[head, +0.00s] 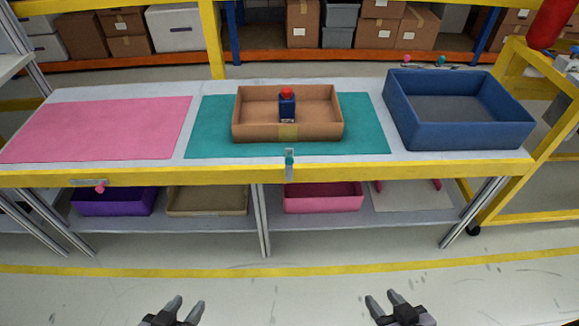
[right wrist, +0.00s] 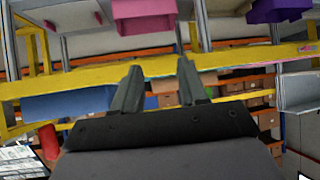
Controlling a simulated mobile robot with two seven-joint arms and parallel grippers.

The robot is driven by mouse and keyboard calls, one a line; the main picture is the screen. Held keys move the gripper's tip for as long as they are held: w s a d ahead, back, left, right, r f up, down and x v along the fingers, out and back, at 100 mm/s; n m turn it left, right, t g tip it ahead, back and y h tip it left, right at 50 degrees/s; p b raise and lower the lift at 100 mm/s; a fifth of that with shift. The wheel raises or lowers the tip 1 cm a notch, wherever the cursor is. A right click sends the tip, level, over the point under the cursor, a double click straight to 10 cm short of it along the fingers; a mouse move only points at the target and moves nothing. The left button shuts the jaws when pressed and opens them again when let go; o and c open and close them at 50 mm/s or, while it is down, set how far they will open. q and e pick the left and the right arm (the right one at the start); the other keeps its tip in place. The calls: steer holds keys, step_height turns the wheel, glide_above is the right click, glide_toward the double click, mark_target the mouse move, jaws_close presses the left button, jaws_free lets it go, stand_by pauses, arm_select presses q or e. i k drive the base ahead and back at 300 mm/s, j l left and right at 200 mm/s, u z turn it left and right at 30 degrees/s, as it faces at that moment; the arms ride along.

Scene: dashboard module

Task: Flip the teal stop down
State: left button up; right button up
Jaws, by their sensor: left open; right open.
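The teal stop (head: 289,161) is a small teal piece on a grey bracket at the yellow front edge of the table, in front of the brown tray. It appears to stand upright with its grey part reaching above the edge. My left gripper (head: 186,303) is open and empty at the bottom of the head view, well in front of the table and left of the stop. My right gripper (head: 381,297) is open and empty, to the right of the stop and also far from it. Its two fingers show in the right wrist view (right wrist: 160,75) with nothing between them.
A brown tray (head: 255,128) holding a blue device with a red top (head: 287,105) sits on a teal mat (head: 365,135). A pink mat (head: 95,130) and blue bin (head: 460,135) flank it. A pink stop (head: 100,187) hangs at the left edge. The floor before the table is clear.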

mark_target(288, 160)
steer(key=i+j+z, duration=0.2)
steer(key=j, duration=2.45)
steer(key=k, duration=0.1)
